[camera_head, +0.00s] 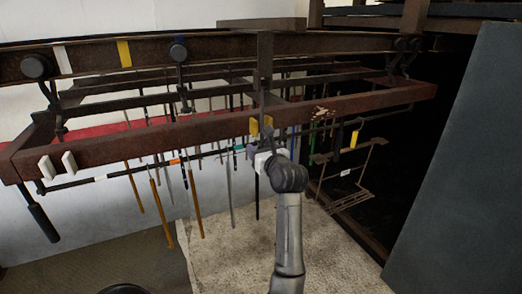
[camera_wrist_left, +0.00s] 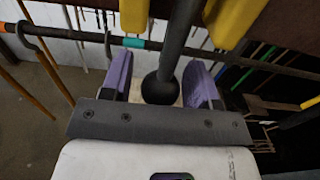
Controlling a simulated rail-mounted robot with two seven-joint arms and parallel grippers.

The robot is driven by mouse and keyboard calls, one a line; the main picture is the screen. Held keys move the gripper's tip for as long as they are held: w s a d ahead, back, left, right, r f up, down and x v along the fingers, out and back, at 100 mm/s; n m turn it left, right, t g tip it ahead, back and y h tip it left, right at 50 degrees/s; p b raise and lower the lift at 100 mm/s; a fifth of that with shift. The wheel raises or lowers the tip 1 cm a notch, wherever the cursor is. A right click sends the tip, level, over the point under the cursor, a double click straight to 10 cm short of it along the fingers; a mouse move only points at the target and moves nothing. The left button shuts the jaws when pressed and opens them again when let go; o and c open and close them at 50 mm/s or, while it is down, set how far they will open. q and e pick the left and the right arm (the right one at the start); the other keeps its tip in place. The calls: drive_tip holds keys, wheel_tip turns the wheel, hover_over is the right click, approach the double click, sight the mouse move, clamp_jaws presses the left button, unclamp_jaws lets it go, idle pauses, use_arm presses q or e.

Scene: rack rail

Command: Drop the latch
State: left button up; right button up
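My left gripper (camera_head: 262,158) is raised to the front beam of the hanging rack (camera_head: 150,142), just below two yellow blocks (camera_head: 254,126). In the left wrist view its purple fingers (camera_wrist_left: 160,82) are open. Between them is a dark rod with a round knob (camera_wrist_left: 160,88), which looks like the latch. There is a visible gap on both sides of the knob. The rod runs up between the yellow blocks (camera_wrist_left: 236,18). In the head view the knob is hidden by my gripper. My right gripper is in neither view.
A thin bar (camera_head: 110,176) with hooks and several hanging rods runs below the beam, close to my gripper. A black handle (camera_head: 42,222) hangs at the left. A wire shelf (camera_head: 348,200) hangs at the right. A large dark panel (camera_head: 460,180) stands far right.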

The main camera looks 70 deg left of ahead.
use_arm(q)
drive_tip(key=shift+o, duration=1)
drive_tip(key=w+d+b, duration=0.1)
drive_tip(key=d, duration=0.6)
drive_tip(key=shift+w, duration=0.1)
